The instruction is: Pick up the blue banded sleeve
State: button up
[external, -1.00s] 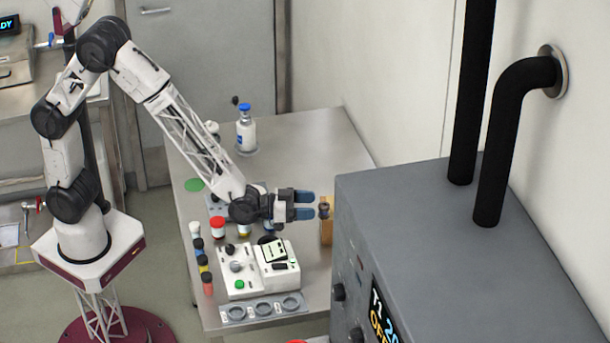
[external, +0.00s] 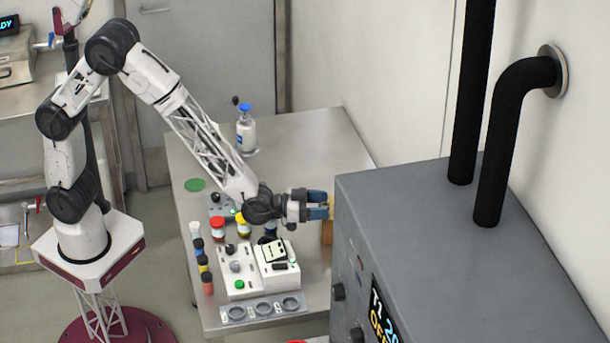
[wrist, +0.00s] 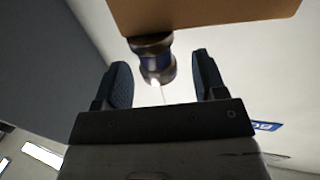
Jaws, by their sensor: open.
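The blue banded sleeve (wrist: 153,58) shows in the wrist view as a short metallic cylinder with a dark blue band. It adjoins a tan block (wrist: 205,12). My gripper (wrist: 161,70) is open, with one dark finger on each side of the sleeve's near end and visible gaps on both sides. In the external view my gripper (external: 318,205) points right, just over the tan block (external: 327,233) and close to the grey cabinet. The sleeve is hidden there by the fingers.
The grey cabinet (external: 430,215) with black pipes stands close right of the gripper. A white instrument (external: 275,264), a tray with round wells (external: 262,309) and several small capped jars sit on the steel table. A blue-capped bottle (external: 246,130) stands at the back.

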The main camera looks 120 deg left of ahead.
aim_at(325, 205)
jog(key=shift+w+a, duration=0.3)
jog(key=shift+w, duration=0.3)
jog(key=c, duration=1.1)
jog(key=shift+r, duration=0.1)
jog(key=shift+r, duration=4.95)
